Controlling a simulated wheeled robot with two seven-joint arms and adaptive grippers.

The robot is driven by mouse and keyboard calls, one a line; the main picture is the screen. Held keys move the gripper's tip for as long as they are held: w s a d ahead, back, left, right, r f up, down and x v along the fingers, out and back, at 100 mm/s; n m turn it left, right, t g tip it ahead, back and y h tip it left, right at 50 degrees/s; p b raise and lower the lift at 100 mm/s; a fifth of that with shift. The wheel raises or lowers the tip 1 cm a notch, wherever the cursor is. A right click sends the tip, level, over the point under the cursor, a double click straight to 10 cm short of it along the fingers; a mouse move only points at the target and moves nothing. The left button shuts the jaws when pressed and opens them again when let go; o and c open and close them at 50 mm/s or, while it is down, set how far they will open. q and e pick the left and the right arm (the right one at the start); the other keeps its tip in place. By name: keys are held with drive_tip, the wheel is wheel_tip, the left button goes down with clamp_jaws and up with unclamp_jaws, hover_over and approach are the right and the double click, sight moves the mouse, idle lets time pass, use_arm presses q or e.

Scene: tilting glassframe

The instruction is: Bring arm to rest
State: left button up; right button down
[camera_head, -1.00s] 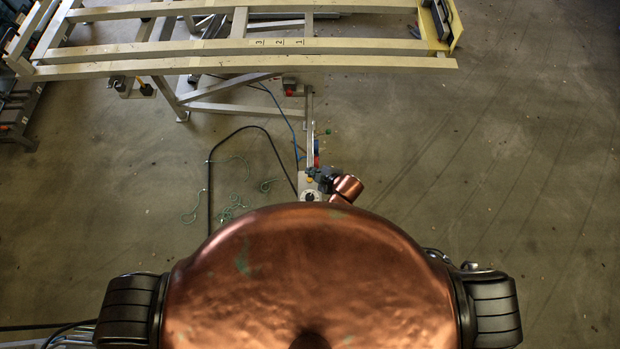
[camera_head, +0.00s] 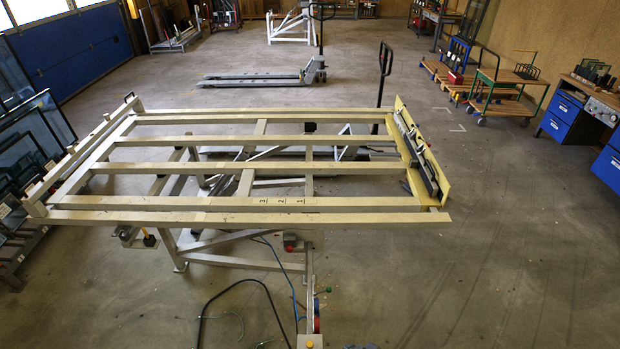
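Neither of my grippers nor my arms show in the head view. The tilting glass frame (camera_head: 220,217) stands in the middle, its beige slatted top lying about level on a metal undercarriage. A yellow end plate (camera_head: 436,178) with dark strips is at its right end. Whether my grippers are open or shut is hidden.
A control box (camera_head: 310,341) on a post and a dark cable (camera_head: 215,297) lie in front of the frame. A pallet truck (camera_head: 265,77) stands behind. Carts (camera_head: 500,93) and a blue-drawer workbench (camera_head: 560,115) are at the right. Floor (camera_head: 500,260) at front right is clear.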

drive_tip(key=s+d+r+m+g+h, duration=0.15)
drive_tip(key=s+d+r+m, duration=0.3)
drive_tip(key=s+d, duration=0.6)
drive_tip(key=s+d+r+m+g+h, duration=0.1)
drive_tip(key=s+d+r+m+h, duration=0.3)
drive_tip(key=s+d, duration=0.65)
wheel_tip(320, 180, down, 32)
drive_tip(key=g+y+b, duration=0.2)
drive_tip(key=b, duration=0.2)
drive_tip(key=s+f+b, duration=0.2)
drive_tip(key=s+f, duration=0.8)
drive_tip(key=f, duration=0.2)
drive_tip(key=s+f+g+b, duration=0.1)
drive_tip(key=s+f, duration=0.9)
drive_tip(key=f, duration=0.2)
drive_tip(key=shift+f+b, duration=0.25)
drive_tip(key=shift+b, duration=0.15)
